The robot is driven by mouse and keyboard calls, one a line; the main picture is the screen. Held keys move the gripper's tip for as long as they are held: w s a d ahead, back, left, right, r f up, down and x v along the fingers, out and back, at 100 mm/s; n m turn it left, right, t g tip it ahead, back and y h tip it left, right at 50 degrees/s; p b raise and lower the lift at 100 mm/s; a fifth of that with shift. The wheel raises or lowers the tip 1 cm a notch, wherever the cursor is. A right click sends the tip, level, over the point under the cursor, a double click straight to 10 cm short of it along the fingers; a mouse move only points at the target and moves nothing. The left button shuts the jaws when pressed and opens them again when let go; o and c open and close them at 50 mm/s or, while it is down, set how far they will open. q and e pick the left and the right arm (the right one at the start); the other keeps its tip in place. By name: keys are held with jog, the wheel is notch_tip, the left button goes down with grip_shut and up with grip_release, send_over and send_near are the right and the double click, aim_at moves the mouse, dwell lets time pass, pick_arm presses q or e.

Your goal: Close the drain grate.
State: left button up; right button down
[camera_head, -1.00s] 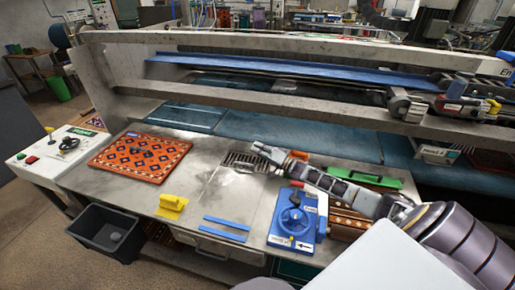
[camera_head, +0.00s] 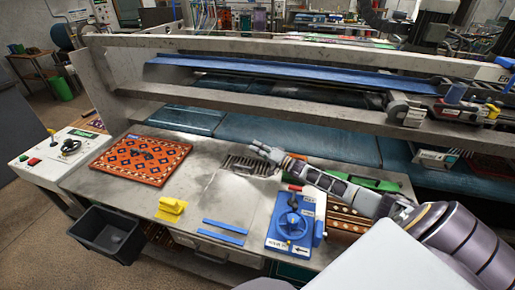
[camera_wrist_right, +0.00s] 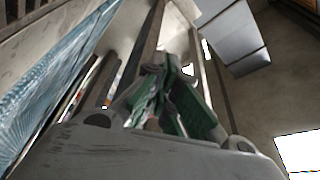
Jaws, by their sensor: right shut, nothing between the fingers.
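The drain grate (camera_head: 238,162) is a dark slotted piece in the grey worktop, in the middle of the head view. Whether it lies flat or stands slightly raised is too small to tell. My right gripper (camera_head: 257,149) is shut and empty, just above and behind the right part of the grate. Contact with the grate cannot be told. In the right wrist view my shut fingers (camera_wrist_right: 172,100) show green inner faces, and the grate cannot be made out. My left gripper is not in view.
A blue valve box (camera_head: 291,222) and a green-handled tool (camera_head: 374,185) lie near my right arm. A patterned rug piece (camera_head: 140,160), a yellow scrubber (camera_head: 171,208) and blue strips (camera_head: 224,226) lie on the worktop. A grey machine beam (camera_head: 300,100) runs behind.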

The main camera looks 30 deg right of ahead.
pick_arm(q)
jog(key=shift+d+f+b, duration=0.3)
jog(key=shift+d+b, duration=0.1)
jog(key=shift+b, duration=0.15)
pick_arm(e)
jog(key=s+d+f, duration=0.1)
jog(key=s+d, duration=0.5)
jog(key=s, duration=0.1)
jog(key=shift+s+f, duration=0.2)
jog(key=shift+f, duration=0.05)
dwell(0.6)
